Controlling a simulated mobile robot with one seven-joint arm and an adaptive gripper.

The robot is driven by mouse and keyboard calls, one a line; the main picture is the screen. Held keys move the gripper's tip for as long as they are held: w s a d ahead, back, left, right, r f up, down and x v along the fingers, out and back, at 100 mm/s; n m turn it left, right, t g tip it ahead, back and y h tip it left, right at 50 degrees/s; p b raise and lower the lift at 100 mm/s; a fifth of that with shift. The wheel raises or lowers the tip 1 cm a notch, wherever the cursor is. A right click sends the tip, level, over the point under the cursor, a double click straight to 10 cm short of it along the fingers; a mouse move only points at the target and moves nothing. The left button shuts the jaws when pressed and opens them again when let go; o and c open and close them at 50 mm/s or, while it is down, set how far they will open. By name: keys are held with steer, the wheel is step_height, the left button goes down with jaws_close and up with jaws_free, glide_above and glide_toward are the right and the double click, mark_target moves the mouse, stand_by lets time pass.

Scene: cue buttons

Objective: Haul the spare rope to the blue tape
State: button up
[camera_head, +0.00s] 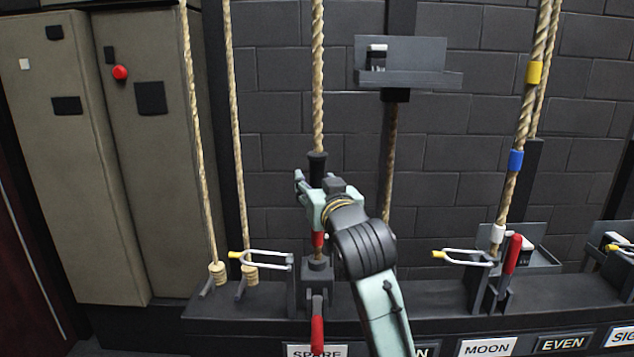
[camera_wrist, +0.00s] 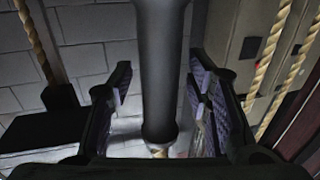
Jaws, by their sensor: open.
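The spare rope (camera_head: 318,70) hangs above the SPARE label (camera_head: 317,351) in the head view. It has a black sleeve (camera_head: 317,167), which also fills the middle of the wrist view (camera_wrist: 162,70). My gripper (camera_head: 318,183) is at the sleeve's lower part; in the wrist view its open fingers (camera_wrist: 160,100) stand on both sides of the sleeve, with gaps showing. A red part (camera_head: 318,240) shows just below my gripper. The blue tape (camera_head: 515,160) is on a rope at the right, below yellow tape (camera_head: 534,72). I see no blue tape on the spare rope.
A red lever (camera_head: 317,333) points down below the spare rope; another red lever (camera_head: 512,254) stands upright at the right. Two ropes (camera_head: 233,120) hang at the left beside tan cabinets (camera_head: 70,180). A grey shelf (camera_head: 405,78) is on the brick wall.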

steer(key=shift+c, duration=0.5)
jaws_close()
stand_by(0.4)
